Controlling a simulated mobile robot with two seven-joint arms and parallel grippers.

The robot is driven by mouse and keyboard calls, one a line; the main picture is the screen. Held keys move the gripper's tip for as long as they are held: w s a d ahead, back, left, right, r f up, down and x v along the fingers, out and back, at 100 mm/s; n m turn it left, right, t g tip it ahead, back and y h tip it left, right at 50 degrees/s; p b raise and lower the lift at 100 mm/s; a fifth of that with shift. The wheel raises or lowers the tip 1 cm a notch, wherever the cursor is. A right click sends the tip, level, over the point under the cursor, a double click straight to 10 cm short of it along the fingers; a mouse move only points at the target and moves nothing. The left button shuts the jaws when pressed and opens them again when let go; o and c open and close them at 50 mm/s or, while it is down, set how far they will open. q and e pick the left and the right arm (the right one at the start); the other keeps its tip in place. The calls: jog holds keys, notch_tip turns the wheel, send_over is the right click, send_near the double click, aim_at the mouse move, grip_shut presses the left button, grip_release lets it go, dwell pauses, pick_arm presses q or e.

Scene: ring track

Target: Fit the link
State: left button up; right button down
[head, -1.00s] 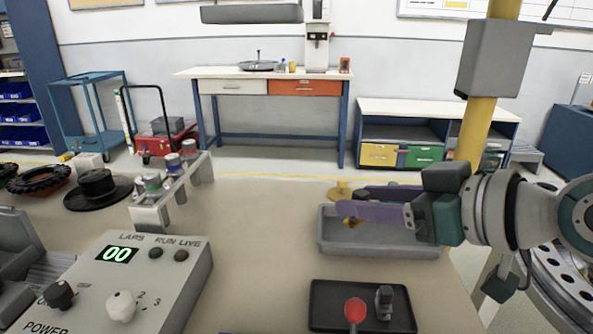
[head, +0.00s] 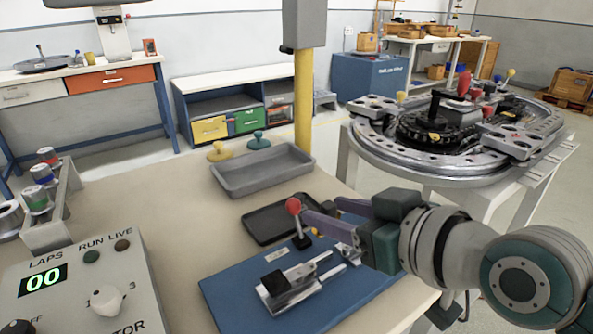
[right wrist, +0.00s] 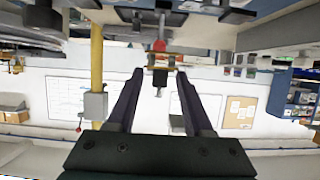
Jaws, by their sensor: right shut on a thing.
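My right gripper (head: 318,224) comes in from the right over the work table. It is shut on a small part, apparently the brass-coloured link (head: 318,233), mostly hidden by the near finger. In the right wrist view the link (right wrist: 160,62) shows as an orange-brown bar between the fingertips. Just beyond the fingertips, a red-knobbed black lever (head: 293,206) stands upright. A silver fixture with a black block (head: 287,284) sits on the blue mat (head: 235,296), below and in front of the gripper. I cannot tell whether the link touches anything. My left gripper is out of view.
The control box (head: 125,270) and a rack of cans (head: 62,215) stand at left. The round ring track (head: 375,155) is on its own stand at right. The table's middle is bare.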

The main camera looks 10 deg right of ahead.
jog(key=shift+s, duration=0.2)
jog(key=shift+d, duration=0.1)
jog(key=shift+w, duration=0.1)
jog(key=shift+r, duration=0.1)
jog(key=b, duration=0.4)
send_over(332, 271)
notch_tip(332, 271, down, 5)
jog(key=shift+r, duration=0.1)
jog(key=shift+f, duration=0.6)
jog(key=shift+r, duration=0.1)
